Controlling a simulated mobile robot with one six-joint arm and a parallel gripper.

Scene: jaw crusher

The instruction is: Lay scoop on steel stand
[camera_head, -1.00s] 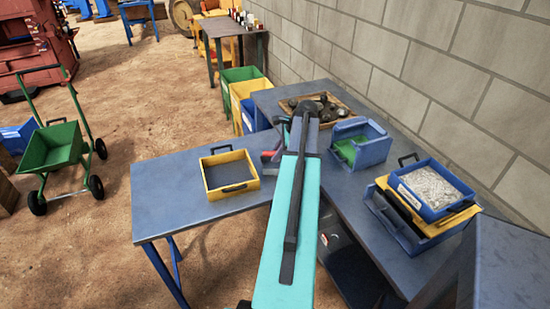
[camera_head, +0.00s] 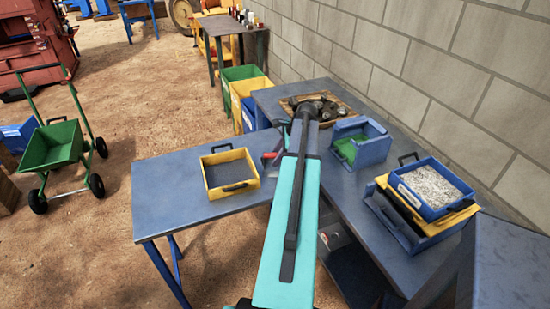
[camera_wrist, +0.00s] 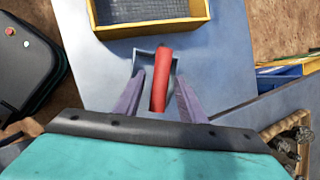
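The scoop's red handle (camera_wrist: 160,80) shows in the wrist view, between the two purple fingers of my gripper (camera_wrist: 160,82). A narrow gap shows on each side of the handle, so the gripper looks open around or above it. A grey-blue pan or frame shape (camera_wrist: 147,58) lies at the handle's far end; I cannot tell whether it is the scoop's pan or the steel stand. In the head view a bit of red (camera_head: 268,156) shows beside my arm at the table corner. My arm hides most of the scoop there.
A yellow-rimmed tray (camera_head: 229,173) stands on the blue-grey table (camera_head: 165,205), just beyond the handle. A blue bin (camera_head: 360,142), a wooden tray of stones (camera_head: 335,104) and stacked trays with pale gravel (camera_head: 432,186) stand on the right bench. The left table end is clear.

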